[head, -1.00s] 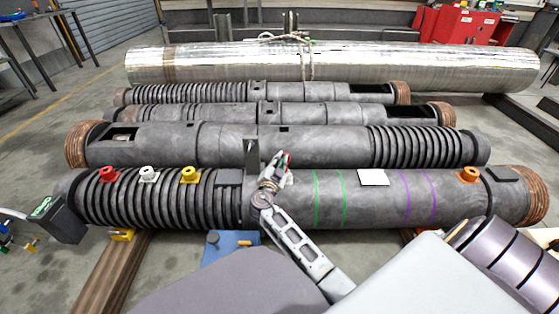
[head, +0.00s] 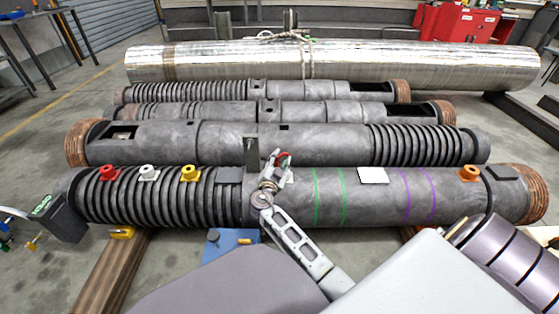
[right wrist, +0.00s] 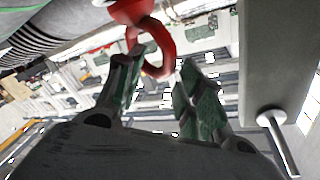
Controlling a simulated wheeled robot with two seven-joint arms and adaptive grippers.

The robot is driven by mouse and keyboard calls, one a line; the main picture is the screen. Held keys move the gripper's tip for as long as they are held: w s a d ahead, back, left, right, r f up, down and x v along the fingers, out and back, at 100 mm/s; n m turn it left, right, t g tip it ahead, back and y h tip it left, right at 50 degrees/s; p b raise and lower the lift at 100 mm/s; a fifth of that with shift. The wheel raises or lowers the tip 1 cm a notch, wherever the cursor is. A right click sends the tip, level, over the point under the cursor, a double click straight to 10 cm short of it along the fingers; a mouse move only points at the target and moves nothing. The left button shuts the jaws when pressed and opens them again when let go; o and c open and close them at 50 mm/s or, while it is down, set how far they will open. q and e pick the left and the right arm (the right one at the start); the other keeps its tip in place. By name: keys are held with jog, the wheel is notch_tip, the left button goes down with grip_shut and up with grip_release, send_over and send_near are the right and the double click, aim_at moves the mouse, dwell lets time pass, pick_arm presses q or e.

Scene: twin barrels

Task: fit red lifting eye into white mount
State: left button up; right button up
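The red lifting eye (head: 283,158) stands on top of the front barrel, right of its ribbed part, with a white patch at its foot. My right gripper (head: 270,176) is at its left side. In the right wrist view the red ring (right wrist: 159,48) lies at the fingertips of my right gripper (right wrist: 162,60). The fingers are spread; the left one overlaps the ring in the picture, the right one is apart from it. Contact cannot be told. The white mount (head: 149,174) sits on the ribbed part at the left, empty on top. My left gripper does not show.
A red mount (head: 108,174) and a yellow mount (head: 189,174) flank the white one. An orange mount (head: 469,173) is at the right. A grey upright post (head: 251,155) stands close behind my right gripper. More barrels (head: 220,143) lie behind.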

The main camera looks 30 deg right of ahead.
jog(key=v, duration=0.7)
jog(key=shift+s, duration=0.1)
dwell(1.0)
